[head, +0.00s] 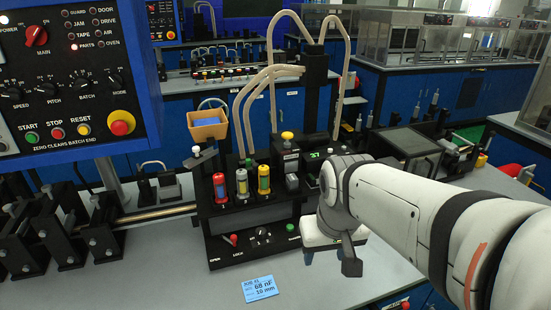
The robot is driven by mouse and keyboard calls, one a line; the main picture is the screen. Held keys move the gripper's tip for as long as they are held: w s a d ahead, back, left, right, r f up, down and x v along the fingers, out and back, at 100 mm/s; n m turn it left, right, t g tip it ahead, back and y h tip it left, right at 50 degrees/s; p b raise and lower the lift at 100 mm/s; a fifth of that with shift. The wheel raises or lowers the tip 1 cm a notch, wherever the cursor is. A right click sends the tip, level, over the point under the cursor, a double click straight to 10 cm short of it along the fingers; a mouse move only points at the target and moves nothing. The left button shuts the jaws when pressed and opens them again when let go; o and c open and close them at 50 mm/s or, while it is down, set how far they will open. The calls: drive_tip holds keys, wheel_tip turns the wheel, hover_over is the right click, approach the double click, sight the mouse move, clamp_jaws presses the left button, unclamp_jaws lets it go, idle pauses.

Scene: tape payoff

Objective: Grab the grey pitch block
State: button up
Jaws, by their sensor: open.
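My gripper (331,260) points down over the grey bench at the right of the black fixture. It is open, with one dark finger clear at the right and the other small at the left, and nothing shows between them. I cannot surely pick out the grey pitch block. A small dark block with a grey face (292,183) sits in the fixture (232,247), left of my wrist, and may be it. My wrist and forearm hide the bench behind them.
Red, white and yellow cylinders (241,182) stand in the fixture. A blue card (260,289) lies on the bench in front. A control panel (75,75) hangs at upper left, above black stands (60,235). The front bench between stands and card is clear.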

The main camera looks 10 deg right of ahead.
drive_tip(key=w+r+p, duration=0.1)
drive_tip(key=w+r, duration=0.3)
drive_tip(key=w, duration=0.4)
drive_tip(key=n+g+p, duration=0.2)
drive_tip(key=p, duration=0.2)
hover_over(292, 177)
wheel_tip(292, 177, down, 2)
drive_tip(key=shift+d, duration=0.15)
drive_tip(key=shift+w+f, duration=0.25)
drive_tip(key=shift+w, duration=0.05)
drive_tip(key=shift+f, duration=0.35)
drive_tip(key=f+p, duration=0.2)
drive_tip(key=f, duration=0.5)
drive_tip(key=shift+s, duration=0.2)
clamp_jaws()
